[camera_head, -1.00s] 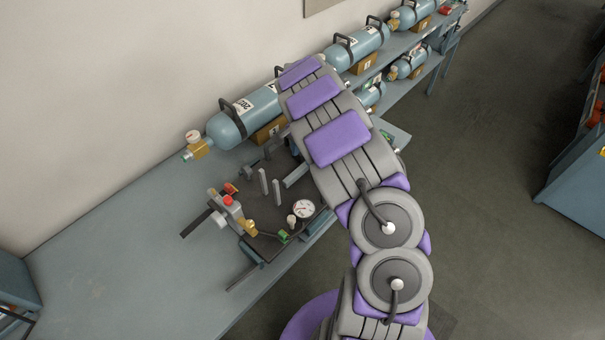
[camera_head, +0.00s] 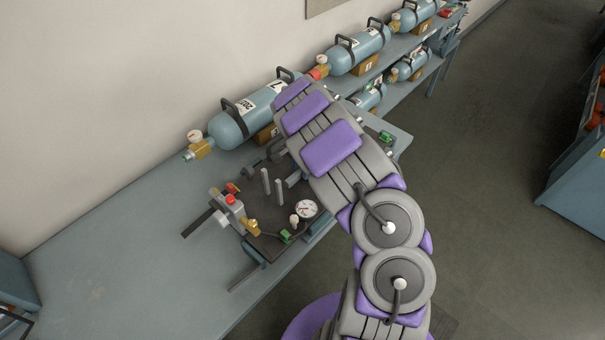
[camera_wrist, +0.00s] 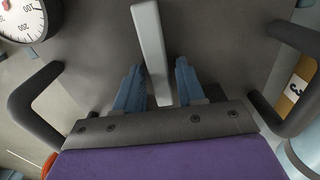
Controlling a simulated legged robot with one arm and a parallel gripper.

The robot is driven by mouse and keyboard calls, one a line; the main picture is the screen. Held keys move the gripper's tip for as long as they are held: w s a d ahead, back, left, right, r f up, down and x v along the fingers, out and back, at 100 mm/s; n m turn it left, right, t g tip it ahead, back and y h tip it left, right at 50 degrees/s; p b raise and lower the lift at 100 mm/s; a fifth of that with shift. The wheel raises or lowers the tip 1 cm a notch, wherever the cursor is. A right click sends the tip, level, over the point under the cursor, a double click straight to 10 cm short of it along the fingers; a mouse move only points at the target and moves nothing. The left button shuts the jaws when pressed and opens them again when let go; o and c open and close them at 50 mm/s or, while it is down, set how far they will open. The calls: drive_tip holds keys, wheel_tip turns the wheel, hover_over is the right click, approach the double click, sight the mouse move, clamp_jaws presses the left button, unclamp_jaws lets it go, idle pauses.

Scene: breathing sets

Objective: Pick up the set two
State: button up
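The breathing set on the near bench has a dark backplate (camera_head: 262,213) with upright grey posts (camera_head: 278,190), a round gauge (camera_head: 306,209) and a red-knobbed valve (camera_head: 231,199). I cannot read a number on it. In the wrist view, my gripper (camera_wrist: 158,80) has its two blue fingers apart, and a grey post (camera_wrist: 150,40) shows between them with gaps on both sides. Dark handles curve at left (camera_wrist: 32,100) and right (camera_wrist: 300,75), and the gauge (camera_wrist: 20,18) is at top left. My arm hides the gripper in the head view.
Blue-grey cylinders with black handles (camera_head: 228,128) (camera_head: 352,52) lie along the wall, above tan blocks. A block marked 3 (camera_wrist: 293,92) is at right in the wrist view. The bench's left part (camera_head: 120,250) is bare. A blue cabinet (camera_head: 575,180) stands at right, with open floor between.

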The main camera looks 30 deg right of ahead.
drive_tip(key=shift+a+r, duration=0.1)
drive_tip(key=shift+a, duration=0.5)
drive_tip(key=c, duration=0.3)
drive_tip(key=shift+c, duration=0.8)
drive_tip(key=shift+d, duration=0.55)
clamp_jaws()
